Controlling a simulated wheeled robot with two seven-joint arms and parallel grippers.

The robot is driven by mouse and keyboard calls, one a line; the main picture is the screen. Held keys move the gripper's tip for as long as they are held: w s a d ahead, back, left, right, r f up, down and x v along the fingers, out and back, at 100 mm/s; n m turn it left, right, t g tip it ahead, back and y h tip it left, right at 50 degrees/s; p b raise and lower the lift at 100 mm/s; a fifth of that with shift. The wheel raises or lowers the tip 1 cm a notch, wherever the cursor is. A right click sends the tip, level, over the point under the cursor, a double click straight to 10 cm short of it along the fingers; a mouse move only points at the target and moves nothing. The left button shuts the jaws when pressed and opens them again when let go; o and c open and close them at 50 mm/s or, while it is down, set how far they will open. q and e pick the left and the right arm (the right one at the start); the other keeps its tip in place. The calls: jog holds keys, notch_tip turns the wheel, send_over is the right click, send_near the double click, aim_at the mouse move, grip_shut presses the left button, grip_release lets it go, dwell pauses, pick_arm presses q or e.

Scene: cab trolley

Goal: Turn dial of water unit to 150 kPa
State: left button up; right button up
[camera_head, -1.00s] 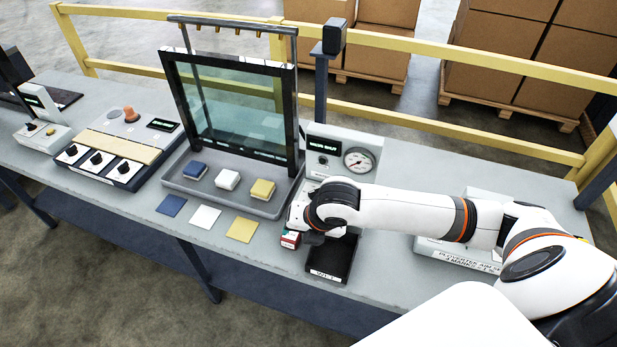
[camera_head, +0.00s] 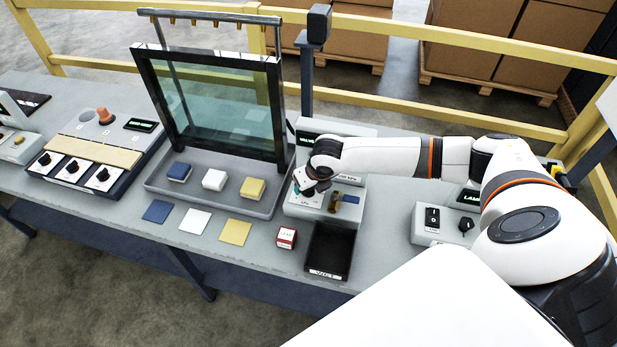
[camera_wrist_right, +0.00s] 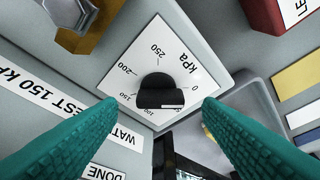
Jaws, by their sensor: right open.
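The water unit (camera_head: 300,211) stands on the bench right of the glass panel, partly hidden by my right arm. In the right wrist view its black dial (camera_wrist_right: 158,91) sits on a white kPa scale plate (camera_wrist_right: 150,50) marked from 0 to 250. A small pale strip shows on the knob's lower edge; I cannot tell exactly which mark it points to. My right gripper (camera_wrist_right: 158,112) is open, its teal fingers on either side of the dial and apart from it. In the head view the right gripper (camera_head: 308,188) is over the unit's front. My left gripper is not in view.
A brass valve (camera_head: 335,203) stands beside the dial. A red-and-white block (camera_head: 286,238) and a black tray (camera_head: 328,256) lie in front. The panel's grey tray (camera_head: 265,206) is left; a switch box (camera_head: 425,222) is right. A label reads "TEST 150 kPa".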

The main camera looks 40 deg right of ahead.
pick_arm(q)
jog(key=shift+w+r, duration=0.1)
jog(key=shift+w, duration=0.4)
pick_arm(e)
jog(key=shift+x, duration=0.95)
jog(key=c, duration=1)
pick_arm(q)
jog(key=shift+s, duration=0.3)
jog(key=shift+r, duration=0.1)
